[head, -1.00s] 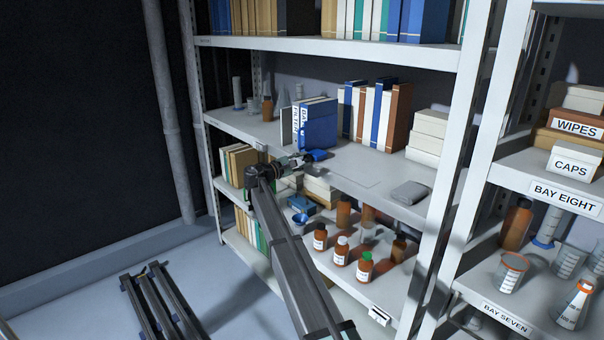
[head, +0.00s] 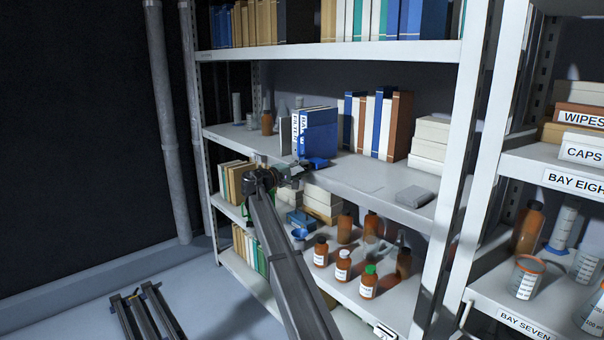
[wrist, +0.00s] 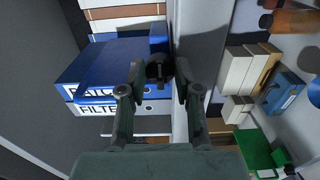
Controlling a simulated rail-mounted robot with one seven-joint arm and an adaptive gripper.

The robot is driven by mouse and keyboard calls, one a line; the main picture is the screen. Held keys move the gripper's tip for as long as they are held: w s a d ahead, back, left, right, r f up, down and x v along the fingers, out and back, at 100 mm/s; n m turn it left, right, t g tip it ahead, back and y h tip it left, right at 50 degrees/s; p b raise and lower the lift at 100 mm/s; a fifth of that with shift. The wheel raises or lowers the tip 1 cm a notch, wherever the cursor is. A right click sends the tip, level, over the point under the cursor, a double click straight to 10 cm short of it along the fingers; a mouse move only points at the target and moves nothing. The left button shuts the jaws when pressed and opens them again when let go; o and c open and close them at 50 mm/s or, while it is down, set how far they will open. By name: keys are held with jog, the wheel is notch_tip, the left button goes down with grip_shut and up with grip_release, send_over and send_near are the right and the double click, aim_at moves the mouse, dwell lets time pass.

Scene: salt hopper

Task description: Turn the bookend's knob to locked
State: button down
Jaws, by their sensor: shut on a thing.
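The blue bookend (head: 318,163) stands at the front edge of the middle shelf, in front of blue binders (head: 320,135). In the wrist view the bookend (wrist: 159,38) shows just beyond my fingertips. A dark round knob (wrist: 158,70) sits between the fingertips of my gripper (wrist: 159,76), which is shut on it. In the head view my gripper (head: 294,170) reaches the bookend from the left front, and the knob is hidden there. I cannot read the knob's lock position.
The shelf's front edge (head: 370,192) runs close beside my gripper. A grey folded item (head: 414,196) lies to the right, with bare shelf between. White boxes (head: 322,195) and brown bottles (head: 344,227) stand on the shelf below.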

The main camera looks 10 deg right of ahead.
dwell(0.3)
jog(key=c, duration=1.1)
grip_release()
jog(key=v, duration=1.2)
